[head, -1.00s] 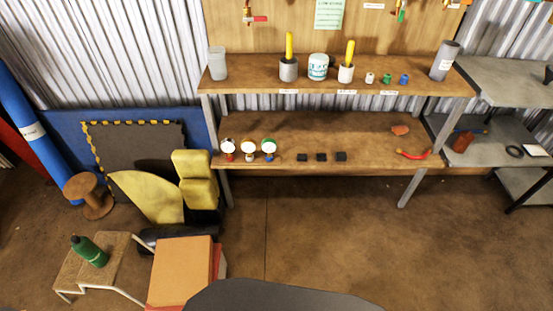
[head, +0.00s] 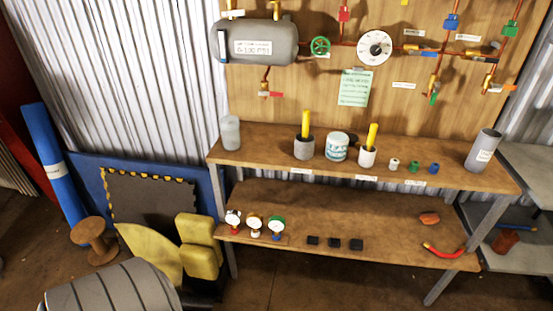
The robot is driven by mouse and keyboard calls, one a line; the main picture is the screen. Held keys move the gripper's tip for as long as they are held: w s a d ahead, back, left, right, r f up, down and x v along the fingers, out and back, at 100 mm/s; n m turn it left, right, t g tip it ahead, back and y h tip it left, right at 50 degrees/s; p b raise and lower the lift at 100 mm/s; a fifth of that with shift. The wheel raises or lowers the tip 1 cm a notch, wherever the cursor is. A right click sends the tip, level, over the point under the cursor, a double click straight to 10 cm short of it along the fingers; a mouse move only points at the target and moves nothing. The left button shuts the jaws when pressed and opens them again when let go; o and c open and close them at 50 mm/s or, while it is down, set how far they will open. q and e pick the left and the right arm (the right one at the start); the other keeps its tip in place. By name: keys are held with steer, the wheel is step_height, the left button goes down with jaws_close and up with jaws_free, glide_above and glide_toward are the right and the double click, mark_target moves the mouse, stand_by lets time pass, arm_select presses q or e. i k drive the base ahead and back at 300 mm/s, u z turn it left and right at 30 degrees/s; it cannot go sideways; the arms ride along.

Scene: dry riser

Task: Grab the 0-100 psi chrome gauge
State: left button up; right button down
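A grey tank (head: 285,42) on the board above carries a label that seems to read 0-100 PSI. Neither gripper is in view.
Several black blocks (head: 334,243) and a red-handled tool (head: 443,252) share the lower shelf. A ribbed grey shape (head: 112,290) fills the lower left. Yellow pads (head: 198,238) lean behind it.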

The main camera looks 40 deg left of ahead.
mark_target(233, 217)
steer(key=u, duration=0.1)
steer(key=i, duration=1.15)
steer(key=u, duration=1.45)
steer(key=i, duration=0.65)
steer(key=u, duration=0.65)
